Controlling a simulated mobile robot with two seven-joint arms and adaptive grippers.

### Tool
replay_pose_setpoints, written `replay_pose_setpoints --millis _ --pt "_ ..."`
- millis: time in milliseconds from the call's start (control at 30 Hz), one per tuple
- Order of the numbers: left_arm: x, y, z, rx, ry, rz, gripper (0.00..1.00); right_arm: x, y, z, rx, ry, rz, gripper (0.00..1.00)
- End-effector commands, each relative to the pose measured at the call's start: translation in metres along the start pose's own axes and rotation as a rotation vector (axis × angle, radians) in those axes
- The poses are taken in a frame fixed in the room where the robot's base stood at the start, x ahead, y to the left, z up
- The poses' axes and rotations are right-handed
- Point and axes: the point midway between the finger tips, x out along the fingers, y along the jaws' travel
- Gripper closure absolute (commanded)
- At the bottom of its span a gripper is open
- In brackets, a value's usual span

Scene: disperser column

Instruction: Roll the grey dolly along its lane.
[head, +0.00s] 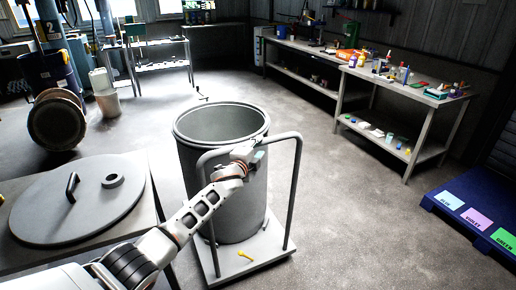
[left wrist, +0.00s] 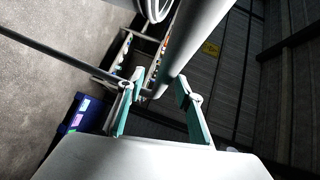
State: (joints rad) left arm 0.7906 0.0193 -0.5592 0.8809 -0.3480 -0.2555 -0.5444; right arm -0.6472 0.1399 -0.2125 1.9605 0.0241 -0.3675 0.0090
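The grey dolly (head: 205,262) stands on the floor at the picture's middle, with a tall grey bar handle (head: 297,190) rising from it. A large open grey drum (head: 238,215) stands upright on its deck. My left gripper (head: 252,157) is at the handle's upper left part, in front of the drum. In the left wrist view my left gripper (left wrist: 160,92) has its two teal fingers apart. The handle bar (left wrist: 192,45) runs between them, with gaps showing on both sides; contact cannot be made out. My right gripper is in neither view.
A table with a round grey lid (head: 85,215) stands close at the left. A small yellow item (head: 245,255) lies on the deck. Workbenches (head: 345,75) line the back right. A blue platform (head: 470,200) with coloured labels is at the right. The floor between is clear.

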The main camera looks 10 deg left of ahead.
Motion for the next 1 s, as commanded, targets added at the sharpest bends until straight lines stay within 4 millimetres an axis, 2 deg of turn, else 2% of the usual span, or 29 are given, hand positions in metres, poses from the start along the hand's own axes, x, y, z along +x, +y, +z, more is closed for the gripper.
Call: replay_pose_setpoints --millis 367,667,1000 --pt "-0.009 -0.002 0.003 0.001 -0.003 -0.005 0.64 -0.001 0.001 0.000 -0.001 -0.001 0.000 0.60" --pt "-0.044 -0.001 0.002 0.001 0.000 -0.003 0.64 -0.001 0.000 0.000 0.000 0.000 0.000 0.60" --pt "-0.093 -0.001 -0.001 0.001 0.002 -0.002 0.64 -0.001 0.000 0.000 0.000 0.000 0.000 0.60"
